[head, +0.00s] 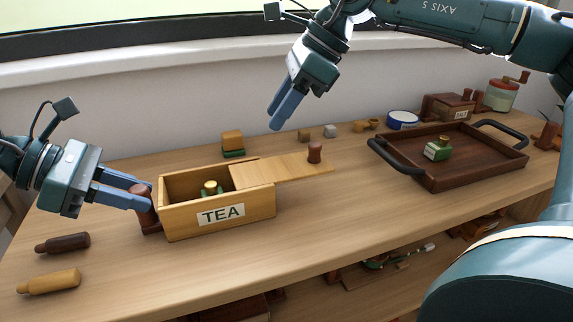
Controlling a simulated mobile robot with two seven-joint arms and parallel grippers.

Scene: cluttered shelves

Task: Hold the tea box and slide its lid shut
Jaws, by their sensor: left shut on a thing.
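The tea box (218,218) is an open-topped wooden box with a white TEA label, standing on the shelf left of the middle. Its flat wooden lid (272,170) covers the right part and sticks out past the right end, so the left part is open. A brown knob (314,153) stands on the lid's far right end. My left gripper (146,194) is shut on the dark brown handle (147,212) at the box's left end. My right gripper (275,124) hangs above and behind the lid, clear of it; its finger gap is unclear.
A green and yellow item (211,187) shows inside the box. A brown bottle (62,243) and a tan bottle (49,282) lie front left. Small blocks (232,141) stand behind the box. A dark tray (455,178) with a green item (438,150) stands right. The front middle is clear.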

